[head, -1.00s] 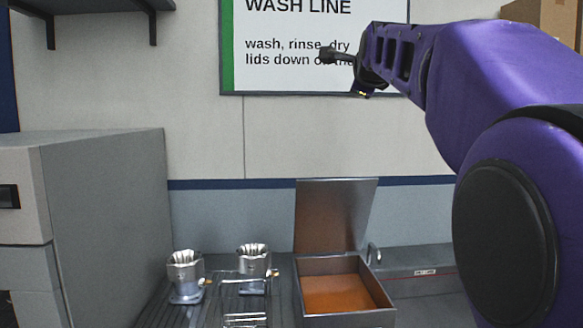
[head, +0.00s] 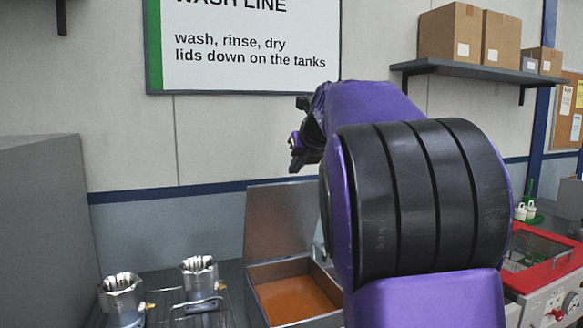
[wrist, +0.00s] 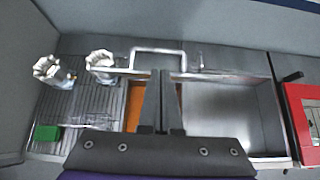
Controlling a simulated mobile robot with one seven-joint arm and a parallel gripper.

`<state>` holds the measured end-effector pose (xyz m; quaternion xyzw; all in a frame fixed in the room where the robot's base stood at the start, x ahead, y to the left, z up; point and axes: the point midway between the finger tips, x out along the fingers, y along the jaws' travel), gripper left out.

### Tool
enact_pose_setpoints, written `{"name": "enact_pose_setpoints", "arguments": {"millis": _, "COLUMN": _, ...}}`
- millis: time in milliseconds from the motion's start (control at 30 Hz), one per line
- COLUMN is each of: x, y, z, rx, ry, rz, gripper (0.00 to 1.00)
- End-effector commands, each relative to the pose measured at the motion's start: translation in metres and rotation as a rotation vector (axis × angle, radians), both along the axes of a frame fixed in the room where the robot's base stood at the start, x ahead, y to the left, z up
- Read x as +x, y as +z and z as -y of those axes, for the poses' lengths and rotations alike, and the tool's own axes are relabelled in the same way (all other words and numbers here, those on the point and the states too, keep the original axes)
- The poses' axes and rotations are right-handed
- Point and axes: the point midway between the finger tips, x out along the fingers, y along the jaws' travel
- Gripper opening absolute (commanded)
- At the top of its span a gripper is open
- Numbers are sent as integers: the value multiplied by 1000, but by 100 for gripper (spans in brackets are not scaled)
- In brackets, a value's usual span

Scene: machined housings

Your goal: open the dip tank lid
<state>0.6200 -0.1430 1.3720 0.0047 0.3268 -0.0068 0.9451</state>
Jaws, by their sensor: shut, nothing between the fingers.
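The dip tank (head: 257,305) is a square metal tank of orange liquid on the bench. Its lid (head: 280,218) is a flat metal plate standing up and leaning slightly back along the tank's rear edge, so the tank is open. My gripper (head: 298,140) is above the lid and apart from it in the head view. In the wrist view my gripper's fingers (wrist: 163,78) are together and empty, over the tank and covering part of the orange liquid (wrist: 136,108). My arm hides the tank's right side in the head view.
Two metal housings (head: 121,300) (head: 199,279) stand on the rack left of the tank. A basin (wrist: 225,110) and a red-topped machine (head: 545,262) are to the right. A grey cabinet (head: 45,235) is at the left. Boxes (head: 450,35) sit on a wall shelf.

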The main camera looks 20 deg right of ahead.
Motion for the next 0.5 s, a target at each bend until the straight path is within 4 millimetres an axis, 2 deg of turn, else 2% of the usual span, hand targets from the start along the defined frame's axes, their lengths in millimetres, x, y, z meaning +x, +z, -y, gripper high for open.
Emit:
{"name": "enact_pose_setpoints", "arguments": {"millis": 100, "x": 19, "y": -16, "z": 1, "rx": -1, "ry": 0, "rz": -2, "gripper": 0}}
{"name": "enact_pose_setpoints", "arguments": {"millis": 300, "x": 45, "y": -36, "z": 1, "rx": -3, "ry": -1, "rz": -1, "gripper": 0}}
{"name": "enact_pose_setpoints", "arguments": {"millis": 500, "x": 58, "y": -45, "z": 1, "rx": -4, "ry": 0, "rz": 2, "gripper": 0}}
